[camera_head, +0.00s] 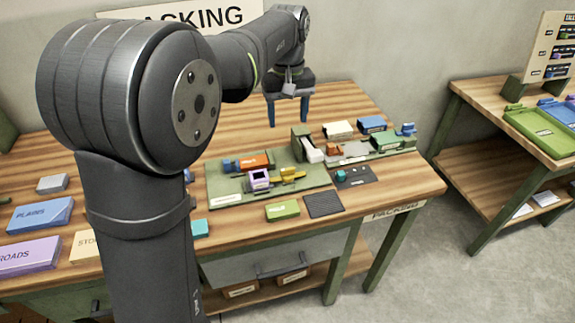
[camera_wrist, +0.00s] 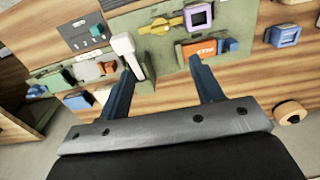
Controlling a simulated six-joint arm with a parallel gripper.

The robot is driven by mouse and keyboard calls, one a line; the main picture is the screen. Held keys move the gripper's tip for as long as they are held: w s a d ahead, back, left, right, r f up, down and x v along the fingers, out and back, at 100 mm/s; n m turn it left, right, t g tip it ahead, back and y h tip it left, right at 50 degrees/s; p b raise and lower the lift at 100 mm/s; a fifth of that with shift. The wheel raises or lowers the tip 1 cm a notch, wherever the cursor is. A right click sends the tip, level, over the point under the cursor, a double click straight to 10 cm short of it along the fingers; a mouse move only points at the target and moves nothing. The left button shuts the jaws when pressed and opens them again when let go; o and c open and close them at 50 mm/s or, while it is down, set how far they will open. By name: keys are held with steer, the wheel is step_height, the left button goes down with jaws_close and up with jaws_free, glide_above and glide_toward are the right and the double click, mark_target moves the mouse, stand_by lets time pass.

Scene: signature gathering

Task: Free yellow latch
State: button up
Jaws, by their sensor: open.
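The yellow latch (camera_head: 292,173) lies on the green board (camera_head: 222,190), just right of a purple square frame (camera_head: 259,179) and in front of an orange block (camera_head: 255,162). In the wrist view the yellow latch (camera_wrist: 160,25) shows as a thin piece beside the purple frame (camera_wrist: 198,15), with the orange block (camera_wrist: 203,48) nearer the fingers. My gripper (camera_head: 288,123) is open and empty, its two blue fingers above the back of the table. In the wrist view my gripper (camera_wrist: 162,61) is apart from the latch. Whether the latch is fastened cannot be told.
A white-handled upright piece (camera_head: 311,152) on a green block stands right of the latch, close to one finger in the wrist view. A dark plate with a teal knob (camera_head: 352,176), a green block (camera_head: 283,210) and a ribbed black pad (camera_head: 323,204) lie to the front and right.

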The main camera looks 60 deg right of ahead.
mark_target(288, 169)
step_height(288, 169, down, 17)
steer(key=shift+f, duration=0.1)
stand_by(0.3)
steer(key=c, duration=1)
